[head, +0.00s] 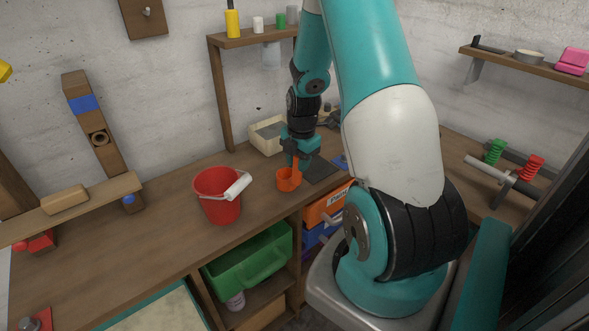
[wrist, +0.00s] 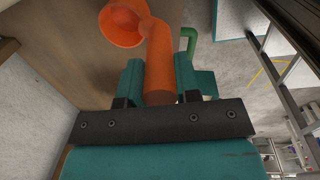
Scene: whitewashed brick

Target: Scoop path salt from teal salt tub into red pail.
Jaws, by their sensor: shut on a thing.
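My gripper (head: 301,160) is shut on the handle of an orange scoop (head: 288,180), above the wooden bench. In the wrist view the scoop (wrist: 124,24) sticks out from between the jaws (wrist: 159,85), and I see no salt in the part of its bowl that shows. The red pail (head: 215,203) stands upright on the bench, left of the scoop and apart from it, with a white grip on its handle. A teal-rimmed tub (head: 198,304) with pale contents is low at the bottom edge of the head view, partly cut off. A teal-edged container also shows in the wrist view (wrist: 214,18).
A green crate (head: 250,263) sits under the bench. A wooden shelf post (head: 222,95) rises behind the pail.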

